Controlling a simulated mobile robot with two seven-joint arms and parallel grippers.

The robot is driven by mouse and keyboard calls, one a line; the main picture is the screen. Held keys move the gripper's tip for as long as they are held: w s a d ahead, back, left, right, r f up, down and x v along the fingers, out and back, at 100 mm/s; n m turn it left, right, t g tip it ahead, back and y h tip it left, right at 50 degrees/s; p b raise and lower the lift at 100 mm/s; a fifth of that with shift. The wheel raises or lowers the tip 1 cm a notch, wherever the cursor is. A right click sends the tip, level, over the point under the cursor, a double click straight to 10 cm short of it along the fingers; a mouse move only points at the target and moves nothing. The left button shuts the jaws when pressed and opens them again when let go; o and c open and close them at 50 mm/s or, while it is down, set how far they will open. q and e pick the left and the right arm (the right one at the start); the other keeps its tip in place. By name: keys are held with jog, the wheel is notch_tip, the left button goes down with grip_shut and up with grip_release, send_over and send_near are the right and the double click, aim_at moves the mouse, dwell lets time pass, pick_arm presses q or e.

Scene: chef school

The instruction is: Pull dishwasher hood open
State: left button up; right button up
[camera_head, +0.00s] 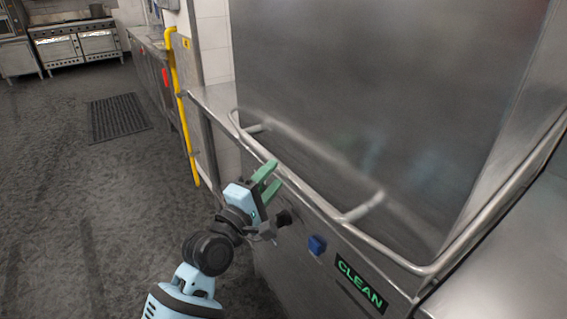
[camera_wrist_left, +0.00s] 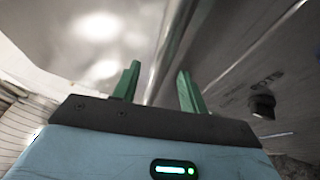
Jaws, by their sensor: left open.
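The dishwasher hood (camera_head: 380,80) is a large steel panel filling the upper right of the head view. A steel bar handle (camera_head: 310,195) runs along its lower front. My left gripper (camera_head: 267,177) is open, with green fingers at the handle's left-middle part. In the left wrist view, the handle bar (camera_wrist_left: 160,65) runs between the two fingers of the left gripper (camera_wrist_left: 155,85). I cannot tell whether the fingers touch it. My right gripper is not in view.
Below the handle, the machine's front carries a black knob (camera_head: 284,217), a blue button (camera_head: 317,245) and a green CLEAN display (camera_head: 360,283). A yellow pipe (camera_head: 180,110) stands left of the machine. A dark floor mat (camera_head: 118,117) lies on open floor at left.

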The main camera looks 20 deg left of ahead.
pick_arm(q)
jog(key=x, duration=0.5)
jog(key=shift+w, duration=0.35)
grip_shut()
